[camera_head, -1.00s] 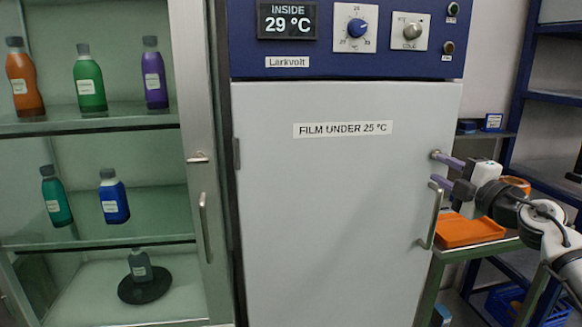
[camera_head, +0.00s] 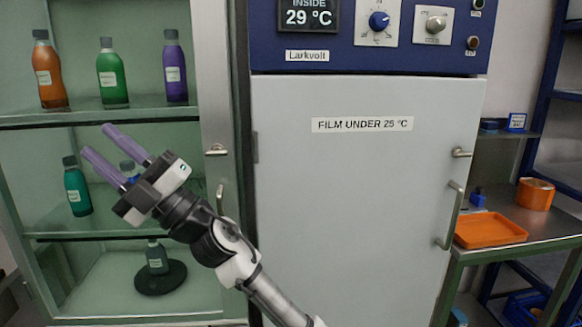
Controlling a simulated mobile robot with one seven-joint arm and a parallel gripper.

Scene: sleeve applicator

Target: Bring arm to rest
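My gripper (camera_head: 97,140) is raised at the left, in front of the glass-fronted bottle cabinet. Its two purple fingers point up and left and stand apart with nothing between them. My arm runs from the bottom middle up to it, passing in front of the cabinet's right frame and the chamber door's left side. The gripper partly hides the blue bottle (camera_head: 128,168) on the middle shelf. The grey chamber door (camera_head: 350,210), labelled "FILM UNDER 25 °C", looks closed. Its small latch (camera_head: 461,153) and long handle (camera_head: 451,215) are clear of my gripper.
The chamber display (camera_head: 307,17) reads 29 °C. Orange (camera_head: 49,75), green (camera_head: 112,80), purple (camera_head: 175,70) and teal (camera_head: 76,190) bottles stand in the cabinet; a dark bottle (camera_head: 156,258) stands on a black disc (camera_head: 160,279). An orange tray (camera_head: 490,230) lies on the right-hand table.

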